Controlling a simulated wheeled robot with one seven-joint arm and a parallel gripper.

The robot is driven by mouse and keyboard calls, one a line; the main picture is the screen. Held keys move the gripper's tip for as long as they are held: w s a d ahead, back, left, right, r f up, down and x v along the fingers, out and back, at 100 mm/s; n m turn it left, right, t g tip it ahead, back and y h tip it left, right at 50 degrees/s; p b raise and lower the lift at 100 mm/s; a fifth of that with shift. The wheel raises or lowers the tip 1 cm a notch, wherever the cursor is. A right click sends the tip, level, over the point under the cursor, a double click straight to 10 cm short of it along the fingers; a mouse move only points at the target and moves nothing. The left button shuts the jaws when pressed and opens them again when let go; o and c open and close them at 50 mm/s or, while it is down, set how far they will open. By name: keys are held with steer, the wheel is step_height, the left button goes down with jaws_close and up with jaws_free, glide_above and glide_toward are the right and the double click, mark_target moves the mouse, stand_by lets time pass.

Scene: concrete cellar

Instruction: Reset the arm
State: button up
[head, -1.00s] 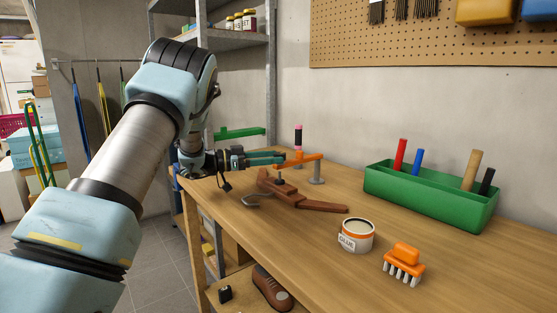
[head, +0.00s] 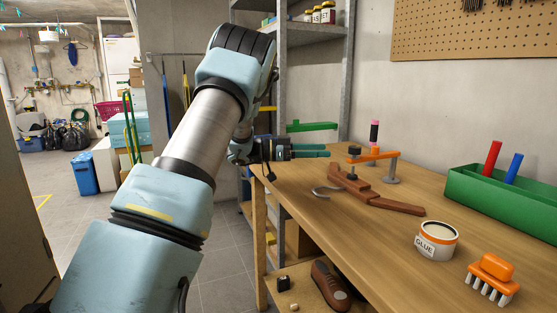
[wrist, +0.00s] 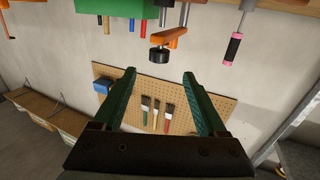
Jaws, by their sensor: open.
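My gripper (head: 325,150) is open and empty at the far left end of the workbench (head: 400,240), with its teal fingers pointing right. In the wrist view the two fingers (wrist: 158,75) stand wide apart with nothing between them. The orange clamp bar (head: 373,155), with a black knob and a grey post, is just beyond the fingertips in the head view, with a small visible gap. The same bar (wrist: 172,37) shows upside down in the wrist view. My arm is raised and bent, reaching from the lower left.
On the bench are a brown wooden piece (head: 378,194), a glue tin (head: 437,242), an orange brush (head: 494,278) and a green box (head: 500,200). A pink-and-black handled tool (head: 374,132) stands behind the clamp bar. A metal shelf post (head: 347,80) rises behind. Open floor (head: 225,265) lies left.

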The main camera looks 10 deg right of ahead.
steer(key=w+a+r+n+t+y+p, duration=0.1)
steer(key=w+a+r+n+t+y, duration=0.15)
steer(key=w+a+n+t, duration=0.6)
steer(key=w+a+f+n+t+y+p, duration=0.1)
steer(key=a+f+n+t+y, duration=0.1)
steer(key=a+n+t+y, duration=0.6)
steer(key=s+a+f+g+y, duration=0.3)
steer(key=s+a, duration=0.3)
steer(key=a, duration=0.1)
steer(key=s+a+f+g+y, duration=0.2)
steer(key=s+a+f+y, duration=0.1)
steer(key=s+a, duration=0.35)
steer(key=s+a+f+n+g, duration=0.1)
steer(key=s+a+g, duration=0.1)
steer(key=s, duration=0.7)
steer(key=s+a+f+n+g+y+p, duration=0.1)
steer(key=s+g, duration=0.3)
steer(key=s, duration=0.6)
steer(key=shift+a+f+g+p, duration=0.3)
steer(key=shift+a+f+g, duration=0.05)
steer(key=shift+f, duration=0.3)
